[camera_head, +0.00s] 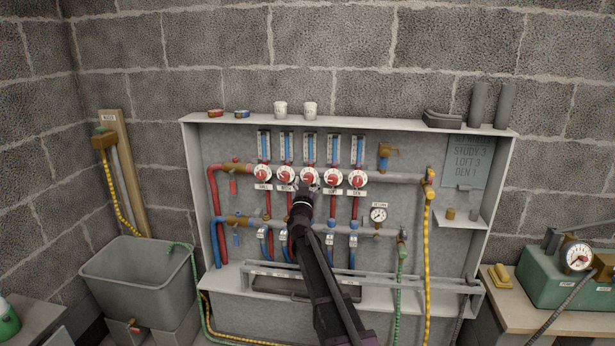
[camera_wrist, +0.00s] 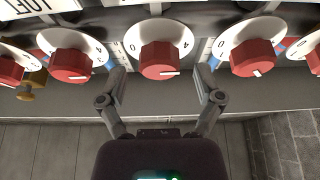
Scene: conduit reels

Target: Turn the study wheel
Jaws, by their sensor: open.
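A row of red wheels on white dials runs across the manifold. The middle wheel (camera_head: 309,176) has its label hidden behind my arm in the head view. The label on its neighbour in the wrist view reads LOFT, so the middle one seems to be the study wheel (camera_wrist: 158,58). Its dial shows 0 and 4, and a white pointer mark lies toward the 4 side. My gripper (camera_head: 304,187) is just below and in front of it. In the wrist view my gripper (camera_wrist: 160,92) is open and empty, its fingers spread on either side of the wheel, not visibly gripping it.
Neighbouring wheels (camera_wrist: 70,65) and (camera_wrist: 253,58) sit close on both sides. A plate (camera_head: 467,160) reads STUDY 3, LOFT 3, DEN 1. A rail (camera_head: 400,285) crosses the cabinet's lower front. A grey sink (camera_head: 135,290) stands left and a green pump box (camera_head: 545,285) right.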

